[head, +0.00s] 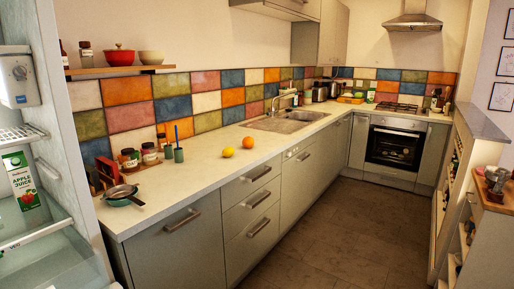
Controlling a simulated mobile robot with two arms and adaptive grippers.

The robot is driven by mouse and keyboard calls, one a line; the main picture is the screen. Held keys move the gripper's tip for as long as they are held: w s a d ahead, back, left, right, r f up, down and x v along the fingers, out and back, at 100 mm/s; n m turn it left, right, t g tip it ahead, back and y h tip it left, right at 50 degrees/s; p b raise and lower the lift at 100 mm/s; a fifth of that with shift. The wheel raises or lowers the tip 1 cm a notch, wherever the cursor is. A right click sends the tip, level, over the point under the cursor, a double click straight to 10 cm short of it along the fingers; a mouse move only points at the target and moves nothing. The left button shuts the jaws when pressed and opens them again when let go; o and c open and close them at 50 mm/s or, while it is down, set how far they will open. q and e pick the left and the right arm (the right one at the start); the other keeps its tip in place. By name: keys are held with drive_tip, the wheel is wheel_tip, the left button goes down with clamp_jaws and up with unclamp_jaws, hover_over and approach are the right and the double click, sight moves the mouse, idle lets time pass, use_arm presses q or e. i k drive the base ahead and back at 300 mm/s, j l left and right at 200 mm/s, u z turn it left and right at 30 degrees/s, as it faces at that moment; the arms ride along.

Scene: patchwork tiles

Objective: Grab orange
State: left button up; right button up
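Nothing covers the orange. Neither of my grippers shows in the head view.
A pan (121,193) sits at the worktop's near left end. Jars (150,154) and a green cup (178,154) stand toward the wall. An open fridge (45,230) is at far left. The dark floor (350,225) is clear between the drawers and right-hand shelves (461,190).

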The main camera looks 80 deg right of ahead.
sight(248, 142)
drive_tip(key=z, duration=2.65)
drive_tip(key=i+l, duration=0.2)
drive_tip(key=i, duration=0.4)
drive_tip(key=i+l, duration=0.15)
drive_tip(key=i, duration=0.4)
